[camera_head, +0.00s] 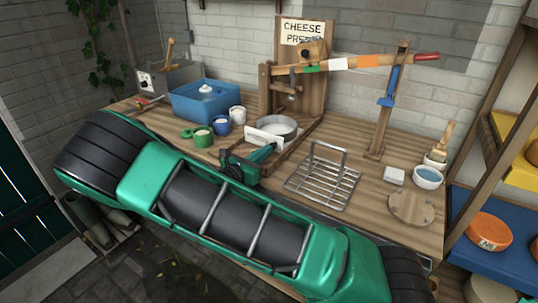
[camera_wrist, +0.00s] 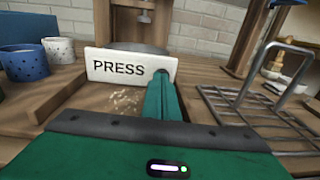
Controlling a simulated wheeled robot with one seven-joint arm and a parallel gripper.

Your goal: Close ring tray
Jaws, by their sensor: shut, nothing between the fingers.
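The cheese press (camera_head: 318,80) is a wooden frame with a long lever at the back of the bench. At its foot, a round metal ring (camera_head: 290,126) sits behind a white front plate (camera_head: 258,136), which reads PRESS in the wrist view (camera_wrist: 105,67); I take these as the ring tray. Wooden rails run forward under the plate. My green gripper (camera_head: 268,148) is shut and empty, its tips at the plate's right end in the wrist view (camera_wrist: 162,75). I cannot tell whether they touch it. The plate and gripper hide much of the ring and tray.
A wire rack (camera_head: 322,183) with an upright handle stands close to the right of my gripper. Several small cups, including a blue speckled one (camera_wrist: 24,64), stand to the left beside a blue tub (camera_head: 205,100). A round wooden board (camera_head: 411,208) lies at the right.

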